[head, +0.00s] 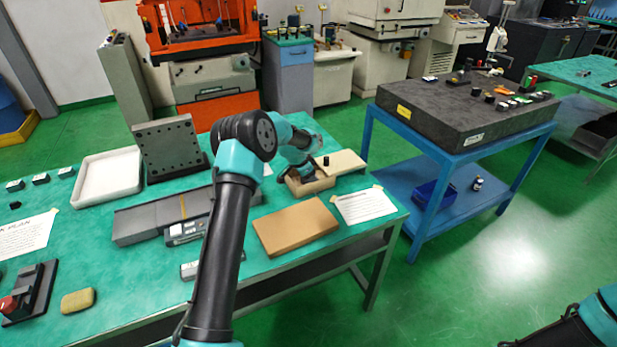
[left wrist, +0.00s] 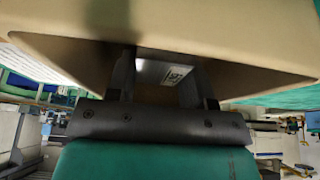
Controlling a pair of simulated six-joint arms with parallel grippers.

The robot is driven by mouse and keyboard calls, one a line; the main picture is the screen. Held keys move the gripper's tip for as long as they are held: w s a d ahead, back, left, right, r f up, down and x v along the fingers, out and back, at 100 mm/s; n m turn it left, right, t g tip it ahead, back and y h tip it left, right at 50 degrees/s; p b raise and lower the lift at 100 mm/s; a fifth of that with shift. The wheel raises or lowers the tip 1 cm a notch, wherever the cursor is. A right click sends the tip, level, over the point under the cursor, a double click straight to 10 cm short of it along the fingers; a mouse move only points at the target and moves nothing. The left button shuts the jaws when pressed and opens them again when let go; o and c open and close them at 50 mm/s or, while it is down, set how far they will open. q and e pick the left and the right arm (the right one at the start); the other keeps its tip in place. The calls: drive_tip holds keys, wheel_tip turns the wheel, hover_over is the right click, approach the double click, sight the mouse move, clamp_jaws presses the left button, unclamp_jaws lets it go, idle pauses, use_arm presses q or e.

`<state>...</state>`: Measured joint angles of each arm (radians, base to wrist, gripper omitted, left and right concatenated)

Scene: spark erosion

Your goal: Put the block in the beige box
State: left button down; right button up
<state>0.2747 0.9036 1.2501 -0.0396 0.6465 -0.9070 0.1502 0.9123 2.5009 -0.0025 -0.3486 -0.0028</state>
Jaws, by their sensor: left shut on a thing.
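The beige box (head: 312,187) stands open at the right end of the green bench in the head view. A pale beige lid-like slab (head: 347,161) with a dark knob lies beside it, partly behind. My left gripper (head: 298,177) points down at the box opening, and its fingertips are hard to see there. In the left wrist view my left gripper (left wrist: 160,78) is shut on a light grey block (left wrist: 158,72) with a printed label. Beige box walls (left wrist: 75,50) surround the fingers closely there. Whether the block touches the box floor is hidden.
A brown flat panel (head: 295,227) and a paper sheet (head: 364,205) lie in front of the box. Grey plates (head: 160,218), a white tray (head: 108,176) and an upright drilled plate (head: 170,145) stand to the left. A blue stand (head: 455,158) is across the aisle.

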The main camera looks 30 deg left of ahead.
use_arm(q)
drive_tip(key=c, duration=0.5)
unclamp_jaws()
drive_tip(key=shift+f, duration=0.1)
drive_tip(key=v, duration=1.2)
